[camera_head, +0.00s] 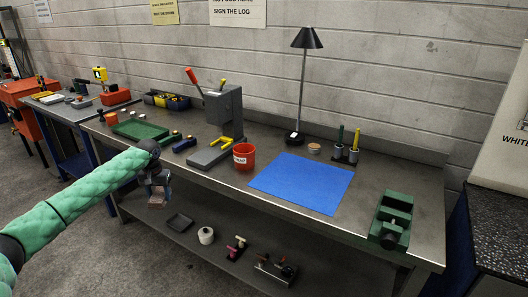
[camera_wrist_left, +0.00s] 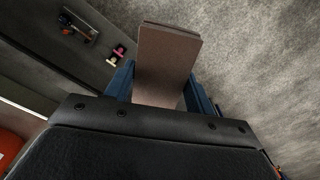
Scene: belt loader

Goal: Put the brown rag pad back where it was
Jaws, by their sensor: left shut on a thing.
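My left gripper (camera_head: 158,188) hangs off the front edge of the workbench, at the left of the head view, above the floor and near the lower shelf. It is shut on the brown rag pad (camera_wrist_left: 166,58). In the left wrist view the pad is a flat brown block sticking out between two blue fingers, with grey floor beyond it. My right gripper is not in view.
The workbench (camera_head: 362,231) carries a blue mat (camera_head: 302,183), a red cup (camera_head: 244,157), a grey press (camera_head: 224,112), a green tray (camera_head: 140,129), a lamp (camera_head: 302,80) and a green vise (camera_head: 392,217). The lower shelf holds a dark tray (camera_head: 179,222) and a white roll (camera_head: 206,235).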

